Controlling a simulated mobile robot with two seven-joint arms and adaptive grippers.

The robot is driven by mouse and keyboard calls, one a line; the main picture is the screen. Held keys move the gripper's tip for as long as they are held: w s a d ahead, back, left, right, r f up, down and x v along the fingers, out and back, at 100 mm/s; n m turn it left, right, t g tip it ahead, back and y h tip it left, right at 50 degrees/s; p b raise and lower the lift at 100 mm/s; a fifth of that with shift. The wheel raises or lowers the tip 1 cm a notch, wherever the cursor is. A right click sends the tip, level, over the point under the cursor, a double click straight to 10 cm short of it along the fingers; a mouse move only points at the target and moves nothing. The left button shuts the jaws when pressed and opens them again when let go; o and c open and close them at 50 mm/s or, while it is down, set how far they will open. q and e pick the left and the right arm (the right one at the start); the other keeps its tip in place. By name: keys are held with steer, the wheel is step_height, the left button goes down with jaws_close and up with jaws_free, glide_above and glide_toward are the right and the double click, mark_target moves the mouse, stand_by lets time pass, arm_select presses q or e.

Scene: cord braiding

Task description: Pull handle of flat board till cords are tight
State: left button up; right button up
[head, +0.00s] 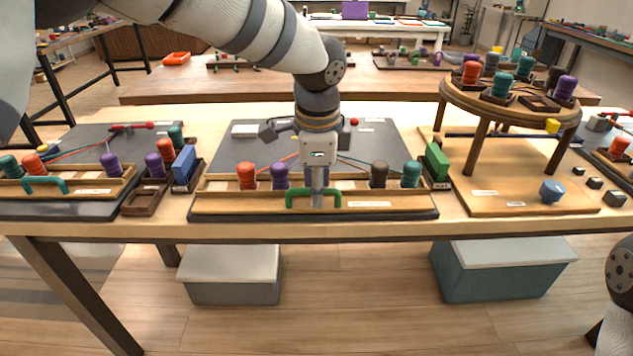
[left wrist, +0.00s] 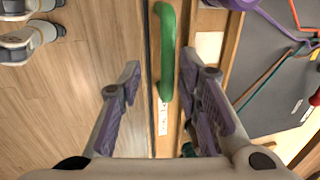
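The flat board (head: 240,204) lies at the middle of the table, its wooden front edge towards me. Its green handle (head: 294,197) sits on that edge and also shows in the left wrist view (left wrist: 166,50). Behind it stand bobbins: orange (head: 247,176), purple (head: 281,176), brown (head: 378,174) and teal (head: 411,174). Thin cords (head: 356,162) run back over the dark plate, partly behind my arm. My left gripper (head: 318,190) points down at the handle. In the left wrist view its open fingers (left wrist: 160,72) lie either side of the handle, apart from it. My right gripper is out of view.
A blue block (head: 184,165) and a green block (head: 437,161) stand beside the board. Another board with a teal handle (head: 44,184) lies at left. A raised round stand (head: 462,97) with bobbins is at right. Open floor lies before the table.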

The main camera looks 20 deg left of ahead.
arm_select(q)
steer(key=shift+w, duration=0.1)
steer(key=shift+r, duration=0.25)
step_height(320, 180, up, 11)
steer(key=s, duration=0.2)
steer(key=shift+s+d+r, duration=0.15)
steer(key=shift+d, duration=0.15)
